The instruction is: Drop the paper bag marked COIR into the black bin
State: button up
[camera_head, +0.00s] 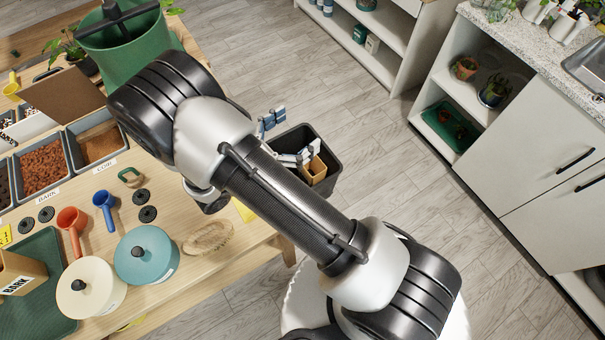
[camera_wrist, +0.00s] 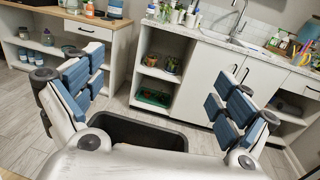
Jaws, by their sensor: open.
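The black bin (camera_head: 334,158) stands on the floor past the table's right edge; its far part also shows in the wrist view (camera_wrist: 140,128). A small tan paper bag (camera_head: 316,172) shows within the bin's outline, just below one finger. I cannot read a mark on it, nor tell how deep it sits. My gripper (camera_head: 290,135) is over the bin with its fingers spread wide. In the wrist view my gripper (camera_wrist: 158,85) holds nothing between its fingers, and the near part of the bin is hidden by the gripper body.
The wooden table (camera_head: 205,268) carries labelled tubs, a teal canister (camera_head: 146,262), a cream canister (camera_head: 90,290), a brush (camera_head: 208,237) and a bag marked BARK (camera_head: 20,275). A white cabinet (camera_head: 520,170) stands at right. The floor between is clear.

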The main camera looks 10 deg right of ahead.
jog(key=v, duration=0.8)
jog(key=s+d+r+m+g+y, duration=0.5)
jog(key=s+d+r+m+g, duration=0.1)
jog(key=d+r+m+g, duration=0.4)
jog(key=s+r+m+t+y, duration=0.7)
jog(key=s+r+m+y, duration=0.3)
jog(key=m, duration=0.3)
jog(key=shift+d+r+y, duration=0.2)
jog(key=shift+d+y, duration=0.25)
jog(key=shift+y, duration=0.15)
